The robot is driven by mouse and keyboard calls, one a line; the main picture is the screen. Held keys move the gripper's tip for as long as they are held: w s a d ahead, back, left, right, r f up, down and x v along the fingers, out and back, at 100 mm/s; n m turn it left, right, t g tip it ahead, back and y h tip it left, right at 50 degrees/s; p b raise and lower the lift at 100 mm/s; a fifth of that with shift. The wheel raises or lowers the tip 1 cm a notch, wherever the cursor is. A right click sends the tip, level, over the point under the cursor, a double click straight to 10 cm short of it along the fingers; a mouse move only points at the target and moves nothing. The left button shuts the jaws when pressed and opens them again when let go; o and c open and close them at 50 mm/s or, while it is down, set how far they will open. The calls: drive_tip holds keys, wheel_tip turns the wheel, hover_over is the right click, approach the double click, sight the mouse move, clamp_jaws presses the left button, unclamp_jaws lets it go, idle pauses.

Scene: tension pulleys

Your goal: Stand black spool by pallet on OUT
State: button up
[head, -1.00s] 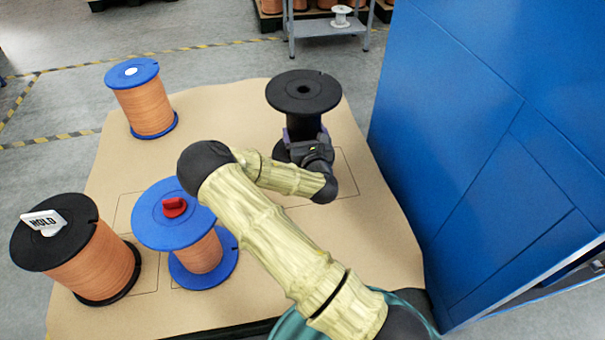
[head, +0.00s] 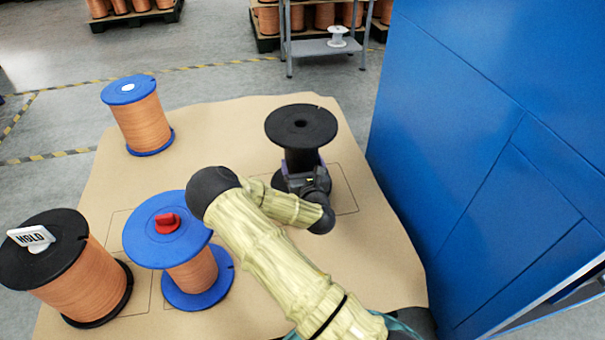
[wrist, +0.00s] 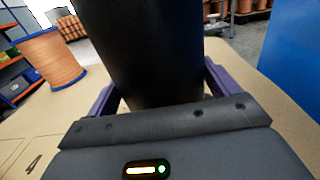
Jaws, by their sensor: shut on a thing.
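The black spool (head: 301,127) is upright, with a dark bare core between its two flanges. It is over an outlined rectangle at the right of the tan work surface; whether its base touches the surface is hard to tell. My gripper (head: 301,172) is shut on the spool's core from the near side. In the wrist view the black core (wrist: 145,50) fills the middle between my purple fingers (wrist: 160,95). Lettering on the outlined rectangle is hidden or too small to read, so I cannot tell whether it says OUT.
On the tan surface (head: 235,125) stand a blue copper spool (head: 140,120) at the back left, a blue spool with a red knob (head: 190,270), and a black-flanged copper spool with a HOLD tag (head: 85,280). A blue wall (head: 480,130) borders the right. Copper spools on pallets (head: 130,20) stand behind.

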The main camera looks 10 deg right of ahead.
drive_tip(key=shift+f+b, duration=0.8)
drive_tip(key=shift+f, duration=0.95)
drive_tip(key=shift+f, duration=0.1)
drive_tip(key=o, duration=1.3)
drive_tip(key=shift+f, duration=0.15)
